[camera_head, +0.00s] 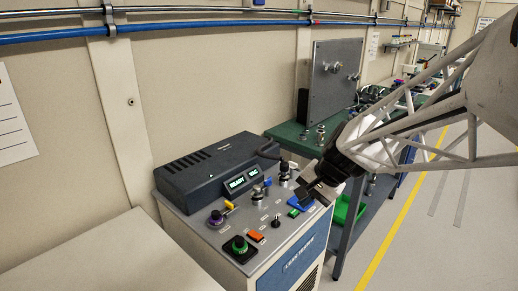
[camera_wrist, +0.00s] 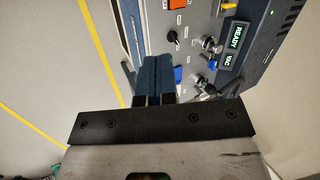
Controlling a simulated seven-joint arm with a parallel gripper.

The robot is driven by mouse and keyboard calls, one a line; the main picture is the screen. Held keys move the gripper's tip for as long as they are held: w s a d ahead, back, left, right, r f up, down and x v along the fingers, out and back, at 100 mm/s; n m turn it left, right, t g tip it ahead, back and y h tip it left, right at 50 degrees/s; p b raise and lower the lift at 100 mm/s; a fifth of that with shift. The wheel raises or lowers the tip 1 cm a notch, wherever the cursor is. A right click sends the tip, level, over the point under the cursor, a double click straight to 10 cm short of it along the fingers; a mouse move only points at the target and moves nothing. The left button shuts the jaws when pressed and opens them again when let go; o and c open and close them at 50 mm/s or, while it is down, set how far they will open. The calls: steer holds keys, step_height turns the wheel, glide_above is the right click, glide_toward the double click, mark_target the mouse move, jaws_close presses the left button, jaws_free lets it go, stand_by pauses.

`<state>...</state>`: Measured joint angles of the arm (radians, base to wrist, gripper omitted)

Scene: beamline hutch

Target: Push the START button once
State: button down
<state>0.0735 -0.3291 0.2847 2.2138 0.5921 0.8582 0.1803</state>
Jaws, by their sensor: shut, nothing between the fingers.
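The control panel (camera_head: 268,216) is the grey sloped top of a cabinet. A small green button (camera_head: 294,213) sits near its front right edge; I cannot read its label, so I cannot confirm which control is START. A blue flat piece (camera_head: 300,202) lies just behind it and also shows in the wrist view (camera_wrist: 178,74). My gripper (camera_head: 311,192) is over the panel's right end, close above the blue piece; contact cannot be told. In the wrist view my fingers (camera_wrist: 152,75) are together and empty, hiding part of the panel.
A dark box (camera_head: 212,172) with READY and VAC displays stands behind. A green bench (camera_head: 290,134) adjoins at the back.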

steer(key=w+f+m+t+y, duration=0.15)
steer(key=w+f+m, duration=0.3)
steer(key=w, duration=0.75)
steer(key=m+y, duration=0.1)
steer(key=m, duration=0.3)
glide_above(294, 213)
step_height(294, 213, down, 6)
steer(key=shift+f+t, duration=0.15)
steer(key=shift+t, duration=0.3)
steer(key=shift+w, duration=0.1)
steer(key=shift+f, duration=4.35)
steer(key=shift+f, duration=0.9)
steer(key=shift+r, duration=0.85)
